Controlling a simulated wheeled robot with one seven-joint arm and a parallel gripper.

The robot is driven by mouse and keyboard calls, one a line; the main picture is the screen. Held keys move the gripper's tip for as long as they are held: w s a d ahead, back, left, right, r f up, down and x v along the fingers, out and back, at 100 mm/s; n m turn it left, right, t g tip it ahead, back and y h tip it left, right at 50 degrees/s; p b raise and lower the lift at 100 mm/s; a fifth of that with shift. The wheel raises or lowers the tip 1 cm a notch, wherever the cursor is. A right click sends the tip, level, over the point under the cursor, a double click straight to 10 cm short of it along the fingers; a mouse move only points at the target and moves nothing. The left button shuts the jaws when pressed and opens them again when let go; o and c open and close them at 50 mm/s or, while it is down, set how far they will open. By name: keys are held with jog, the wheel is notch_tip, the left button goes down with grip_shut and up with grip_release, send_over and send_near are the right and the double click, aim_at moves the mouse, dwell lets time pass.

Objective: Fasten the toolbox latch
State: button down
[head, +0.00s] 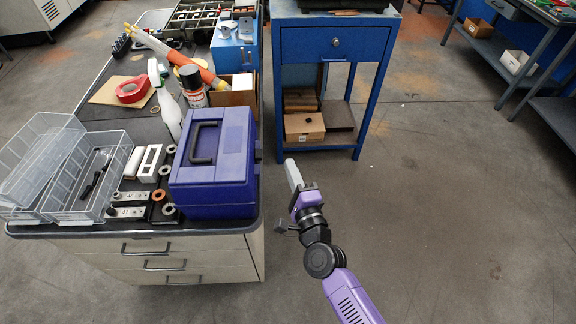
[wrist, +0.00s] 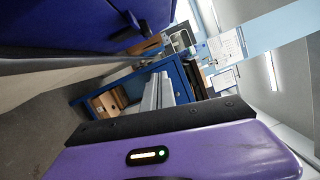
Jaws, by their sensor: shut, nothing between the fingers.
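The blue-purple toolbox (head: 222,190) stands at the front right corner of the bench, its lid down and its dark handle (head: 204,143) on top. A small dark part, seemingly the latch (head: 258,151), shows on its right side. In the wrist view the toolbox (wrist: 60,22) fills the upper left, with a dark latch-like part (wrist: 128,22) on its face; whether it is fastened I cannot tell. My gripper (head: 292,172) is to the right of the toolbox, off the bench edge and apart from it. Its grey fingers (wrist: 158,92) are together and empty.
Left of the toolbox are clear plastic bins (head: 75,185), metal blocks and rings. Behind it are a spray bottle (head: 166,105), a dark can (head: 192,88) and red tape (head: 131,89). A blue cabinet (head: 333,50) stands behind my gripper. The floor on the right is open.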

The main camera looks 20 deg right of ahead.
jog(key=s, duration=0.8)
jog(key=shift+a+b, duration=0.2)
jog(key=shift+b, duration=0.2)
jog(key=shift+r, duration=0.1)
